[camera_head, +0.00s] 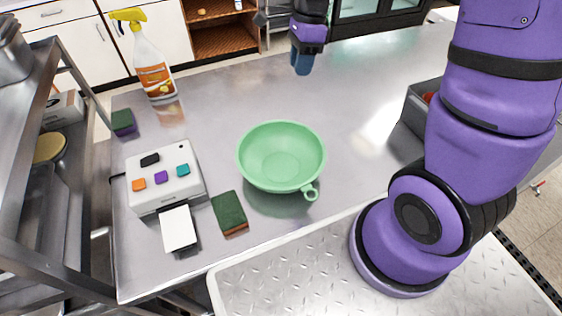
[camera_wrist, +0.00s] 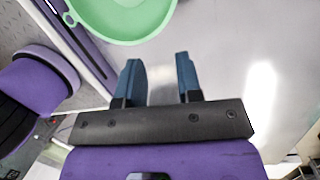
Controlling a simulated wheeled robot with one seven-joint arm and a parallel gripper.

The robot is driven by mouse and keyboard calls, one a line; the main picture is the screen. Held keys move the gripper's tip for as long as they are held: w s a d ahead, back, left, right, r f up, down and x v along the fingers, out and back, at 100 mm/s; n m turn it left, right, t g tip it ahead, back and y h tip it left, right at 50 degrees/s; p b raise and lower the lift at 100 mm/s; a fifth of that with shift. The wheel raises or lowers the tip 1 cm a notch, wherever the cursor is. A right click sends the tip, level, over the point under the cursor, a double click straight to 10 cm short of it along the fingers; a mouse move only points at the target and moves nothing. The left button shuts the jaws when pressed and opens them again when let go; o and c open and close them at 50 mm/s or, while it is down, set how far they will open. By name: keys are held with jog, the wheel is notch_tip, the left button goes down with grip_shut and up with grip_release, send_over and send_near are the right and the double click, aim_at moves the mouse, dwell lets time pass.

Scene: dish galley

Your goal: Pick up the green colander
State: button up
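The green colander (camera_head: 280,157) sits upright on the metal counter, with a small ring tab on its rim at the front right. Part of it also shows at the top left of the wrist view (camera_wrist: 125,22). My gripper (camera_head: 302,66) is above the far part of the counter, behind the colander and apart from it. In the wrist view its two blue fingers (camera_wrist: 163,80) stand apart with nothing between them, so it is open and empty.
Left of the colander are a green sponge (camera_head: 229,211), a white label printer (camera_head: 165,178) with colored buttons, a spray bottle (camera_head: 152,65) and another sponge (camera_head: 123,122). A grey bin (camera_head: 418,108) stands at right. Counter behind the colander is clear.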

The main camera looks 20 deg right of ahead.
notch_tip(320, 180, down, 10)
jog(key=w+r+m+g, duration=0.1)
jog(key=w+m, duration=0.2)
jog(key=m, duration=0.3)
send_over(289, 124)
jog(key=w+d, duration=0.1)
jog(key=d, duration=0.1)
notch_tip(289, 124, down, 5)
jog(key=shift+g, duration=0.3)
jog(key=shift+a+x, duration=0.2)
jog(key=shift+x, duration=1.3)
jog(key=shift+a+x, duration=0.25)
jog(key=shift+x, duration=1.2)
jog(key=shift+w, duration=0.1)
jog(key=shift+c, duration=0.5)
grip_shut()
